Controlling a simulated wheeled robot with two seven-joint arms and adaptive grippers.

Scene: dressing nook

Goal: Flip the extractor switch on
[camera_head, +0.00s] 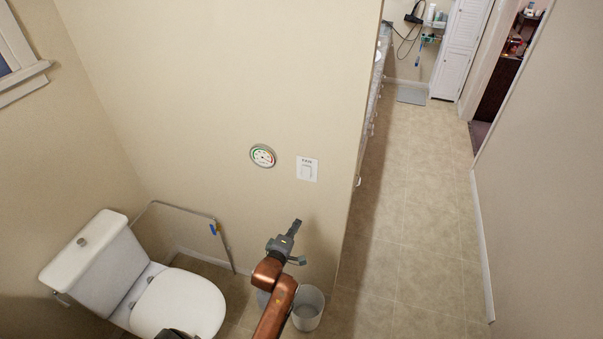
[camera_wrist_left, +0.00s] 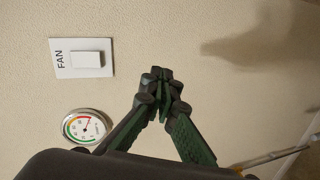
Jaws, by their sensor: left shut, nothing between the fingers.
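The extractor switch is a white wall plate with a rocker (camera_head: 307,169), mounted on the beige wall right of a round dial. In the left wrist view the same switch (camera_wrist_left: 86,59) shows at upper left, with the word FAN on its plate. My left gripper (camera_head: 296,224) is below the switch in the head view, apart from it. In the left wrist view its fingertips (camera_wrist_left: 161,75) meet, shut and empty, to the right of the switch. Whether the rocker is on or off I cannot tell. My right gripper is not in view.
The round dial (camera_head: 263,156) hangs beside the switch and also shows in the left wrist view (camera_wrist_left: 86,127). A toilet (camera_head: 178,304) stands at lower left, a waste bin (camera_head: 308,309) below my arm. The wall ends right of the switch, where an open tiled floor (camera_head: 415,220) runs back.

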